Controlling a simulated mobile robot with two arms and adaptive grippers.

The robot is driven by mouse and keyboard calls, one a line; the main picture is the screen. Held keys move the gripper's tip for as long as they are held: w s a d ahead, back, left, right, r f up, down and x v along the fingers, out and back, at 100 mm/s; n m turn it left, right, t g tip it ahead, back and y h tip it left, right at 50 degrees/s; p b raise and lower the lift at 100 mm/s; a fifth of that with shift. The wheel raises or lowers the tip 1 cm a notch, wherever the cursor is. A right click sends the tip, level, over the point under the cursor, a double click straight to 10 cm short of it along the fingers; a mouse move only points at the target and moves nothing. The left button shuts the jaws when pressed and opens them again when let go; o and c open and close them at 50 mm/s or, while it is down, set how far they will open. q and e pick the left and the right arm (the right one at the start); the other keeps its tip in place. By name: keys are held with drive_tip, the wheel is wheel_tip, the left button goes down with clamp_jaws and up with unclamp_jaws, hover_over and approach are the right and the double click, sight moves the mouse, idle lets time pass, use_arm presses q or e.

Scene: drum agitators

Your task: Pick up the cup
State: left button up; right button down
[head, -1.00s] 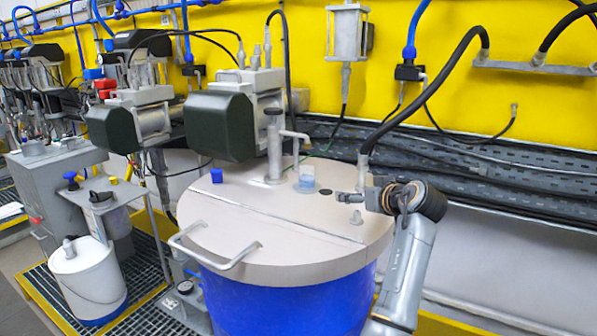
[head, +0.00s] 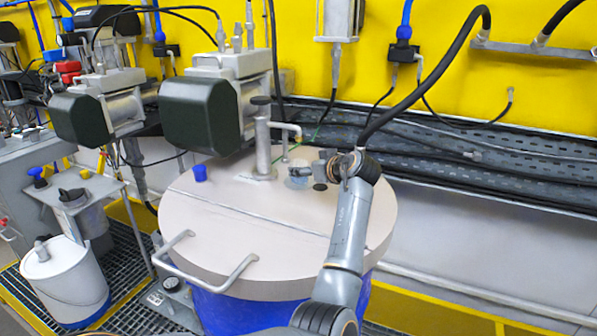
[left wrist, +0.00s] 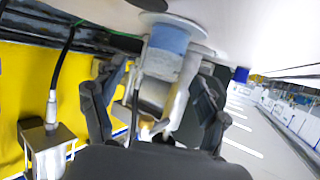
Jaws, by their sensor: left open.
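My right gripper is not in view.
A dark motor (head: 200,117) overhangs the back left. A handle (head: 205,275) is at the lid's front. A black hose (head: 440,70) hangs behind my arm.

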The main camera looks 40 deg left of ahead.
use_arm(q)
drive_tip(key=shift+w+a+f+p, duration=0.1)
drive_tip(key=shift+a+p, duration=0.75)
drive_tip(key=shift+p, duration=0.1)
drive_tip(key=shift+p+x, duration=0.4)
drive_tip(key=shift+x, duration=0.8)
drive_tip(key=shift+w+a+f, duration=0.1)
drive_tip(key=shift+a+f, duration=0.2)
drive_tip(key=shift+f, duration=0.2)
drive_tip(key=shift+d, duration=0.2)
drive_tip(key=shift+c, duration=0.6)
drive_tip(key=shift+r, duration=0.1)
drive_tip(key=c, duration=1.1)
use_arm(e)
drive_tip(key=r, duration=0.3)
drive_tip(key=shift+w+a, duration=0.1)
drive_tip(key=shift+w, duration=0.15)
use_arm(q)
drive_tip(key=shift+r, duration=0.15)
drive_tip(key=shift+c, duration=0.2)
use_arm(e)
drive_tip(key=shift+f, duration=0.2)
